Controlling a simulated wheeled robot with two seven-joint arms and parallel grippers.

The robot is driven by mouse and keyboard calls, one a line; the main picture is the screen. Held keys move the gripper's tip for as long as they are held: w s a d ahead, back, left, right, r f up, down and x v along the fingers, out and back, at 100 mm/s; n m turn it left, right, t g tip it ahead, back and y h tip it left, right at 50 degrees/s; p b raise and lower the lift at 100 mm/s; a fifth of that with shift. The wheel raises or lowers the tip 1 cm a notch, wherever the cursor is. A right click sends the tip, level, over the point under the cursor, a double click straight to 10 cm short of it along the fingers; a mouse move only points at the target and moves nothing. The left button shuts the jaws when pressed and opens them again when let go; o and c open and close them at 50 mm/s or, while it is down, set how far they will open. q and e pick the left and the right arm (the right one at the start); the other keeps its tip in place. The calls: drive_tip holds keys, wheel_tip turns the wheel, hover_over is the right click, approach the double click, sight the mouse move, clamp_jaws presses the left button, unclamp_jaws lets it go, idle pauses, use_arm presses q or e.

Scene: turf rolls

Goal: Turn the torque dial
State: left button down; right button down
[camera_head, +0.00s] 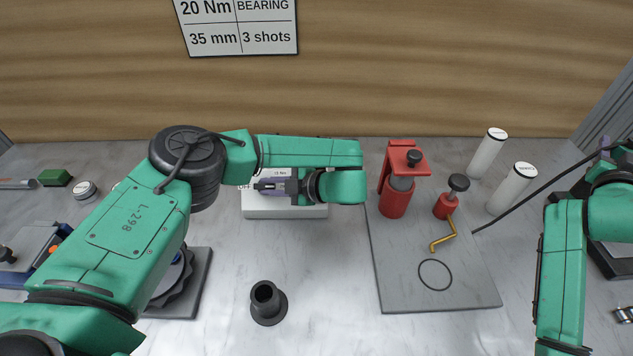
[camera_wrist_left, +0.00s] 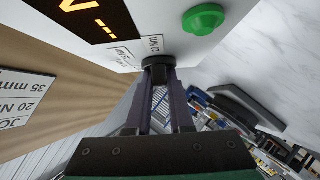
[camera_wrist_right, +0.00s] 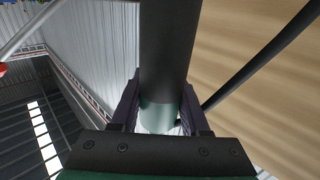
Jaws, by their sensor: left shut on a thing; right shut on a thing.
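The torque dial (camera_wrist_left: 158,72) is a small black knob on a white control box (camera_wrist_left: 120,45). In the left wrist view it sits between the tips of my left gripper (camera_wrist_left: 160,80), which is shut on it. In the head view my left gripper (camera_head: 272,187) reaches across the top of the white box (camera_head: 285,211) and hides the dial. The box also has an orange display (camera_wrist_left: 95,18) and a green button (camera_wrist_left: 203,19). My right gripper (camera_wrist_right: 160,110) is shut on a thick dark cylindrical tool (camera_wrist_right: 166,50) with a green band.
A wall sign (camera_head: 238,25) reads 20 Nm, 35 mm, 3 shots. A grey mat (camera_head: 400,270) bears a red clamp-like stand (camera_head: 397,190) and a brass crank (camera_head: 445,236). A black flanged cup (camera_head: 268,305) stands in front of the box.

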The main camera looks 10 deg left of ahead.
use_arm(q)
drive_tip(key=c, duration=0.8)
unclamp_jaws()
drive_tip(key=shift+w, duration=0.1)
drive_tip(key=shift+d, duration=0.15)
drive_tip(key=shift+d, duration=0.25)
drive_tip(key=b+v, duration=0.2)
drive_tip(key=v, duration=0.9)
drive_tip(key=shift+b, duration=0.35)
drive_tip(key=shift+d+r, duration=0.1)
drive_tip(key=shift+r, duration=0.05)
